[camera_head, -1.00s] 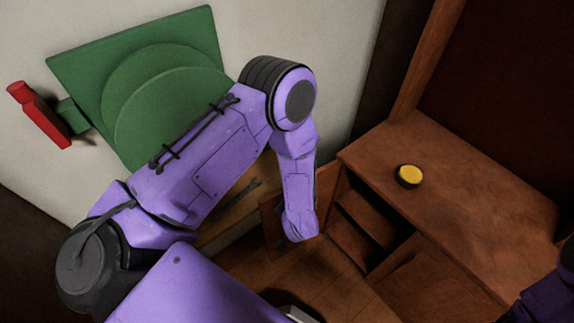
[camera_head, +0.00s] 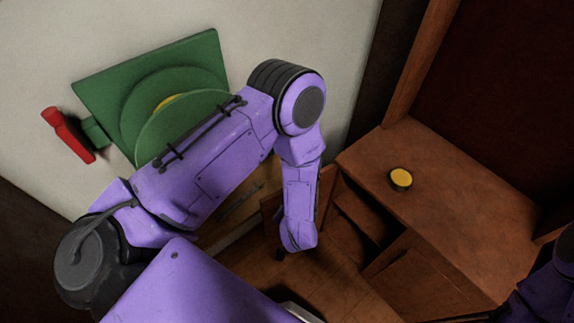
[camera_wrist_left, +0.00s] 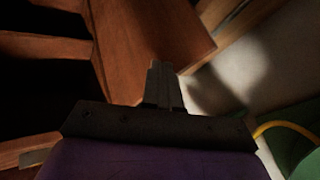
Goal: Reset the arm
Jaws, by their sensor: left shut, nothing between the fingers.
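My left arm (camera_head: 212,150), purple with black joints, reaches in from the left and bends down at the elbow. Its lower end hangs beside the open wooden cabinet in the head view, where my left gripper (camera_head: 281,254) is only a small dark tip. In the left wrist view the left gripper's two dark fingers (camera_wrist_left: 164,84) are together, with nothing between them. Brown wooden panels lie beyond the fingertips. Part of my right arm (camera_head: 545,285) shows at the bottom right corner; its gripper is out of view.
A green board with round discs (camera_head: 185,125) stands at the pale wall, with yellow between the discs and a red handle (camera_head: 68,135) at its left. A wooden cabinet (camera_head: 450,205) with open compartments stands right of my arm. A yellow-topped round button (camera_head: 401,178) sits on it.

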